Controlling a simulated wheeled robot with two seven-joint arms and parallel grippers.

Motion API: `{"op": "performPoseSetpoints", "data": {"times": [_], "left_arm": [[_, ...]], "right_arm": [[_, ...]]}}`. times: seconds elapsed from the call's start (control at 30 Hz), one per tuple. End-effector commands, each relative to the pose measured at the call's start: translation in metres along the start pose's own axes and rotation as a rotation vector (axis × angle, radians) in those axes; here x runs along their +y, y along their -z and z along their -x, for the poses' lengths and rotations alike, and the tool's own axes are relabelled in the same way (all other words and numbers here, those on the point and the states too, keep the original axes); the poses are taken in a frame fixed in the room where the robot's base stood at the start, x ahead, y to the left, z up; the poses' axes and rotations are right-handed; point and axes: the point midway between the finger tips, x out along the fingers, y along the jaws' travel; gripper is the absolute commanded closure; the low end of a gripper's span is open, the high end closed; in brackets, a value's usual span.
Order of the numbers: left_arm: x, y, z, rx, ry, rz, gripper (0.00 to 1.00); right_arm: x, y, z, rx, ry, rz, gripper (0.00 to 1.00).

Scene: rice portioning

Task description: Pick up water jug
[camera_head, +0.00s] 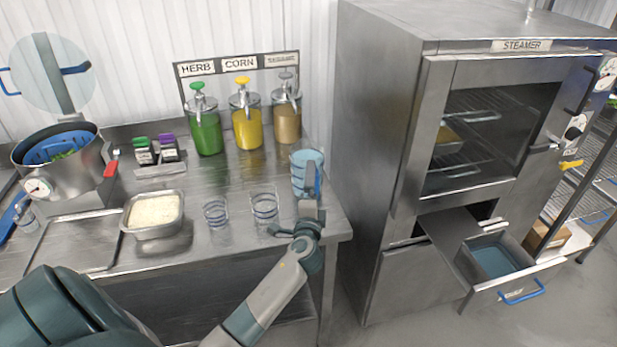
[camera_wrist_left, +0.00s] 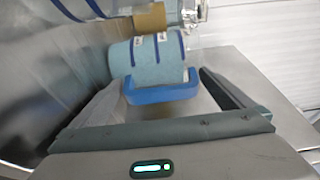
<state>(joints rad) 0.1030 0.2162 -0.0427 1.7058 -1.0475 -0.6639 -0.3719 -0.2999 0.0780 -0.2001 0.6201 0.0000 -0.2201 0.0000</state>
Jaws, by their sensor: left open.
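The water jug (camera_head: 302,172), clear with pale blue contents and a blue handle, stands upright near the counter's right end. My left gripper (camera_head: 311,200) is just in front of it in the head view. In the left wrist view the jug (camera_wrist_left: 143,58) is ahead, with its blue handle (camera_wrist_left: 163,92) between the two open fingers of my left gripper (camera_wrist_left: 165,82). The fingers are spread on either side of the handle and are not closed on it. My right gripper is not in view.
Two empty glasses (camera_head: 215,211) and a rice tray (camera_head: 136,214) stand left of the jug. Herb, corn and brown sauce dispensers (camera_head: 247,131) stand behind. A pot (camera_head: 92,165) is at far left. The steamer (camera_head: 378,120) stands right of the counter, its lower drawer (camera_head: 520,276) open.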

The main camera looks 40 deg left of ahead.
Motion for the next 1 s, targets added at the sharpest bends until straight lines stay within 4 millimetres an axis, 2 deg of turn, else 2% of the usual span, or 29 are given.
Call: {"op": "performPoseSetpoints", "data": {"times": [0.1, 0.4, 1.0], "left_arm": [[0.0000, 0.0001, 0.0002, 0.000, 0.000, 0.000, 0.02], [0.0004, 0.0001, 0.0004, 0.000, -0.001, 0.000, 0.74], [-0.0062, 0.0002, -0.0004, 0.001, 0.006, -0.001, 0.74]], "right_arm": [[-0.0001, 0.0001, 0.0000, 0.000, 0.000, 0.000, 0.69], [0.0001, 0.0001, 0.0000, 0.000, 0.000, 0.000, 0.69], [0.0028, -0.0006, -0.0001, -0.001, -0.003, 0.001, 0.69]]}}
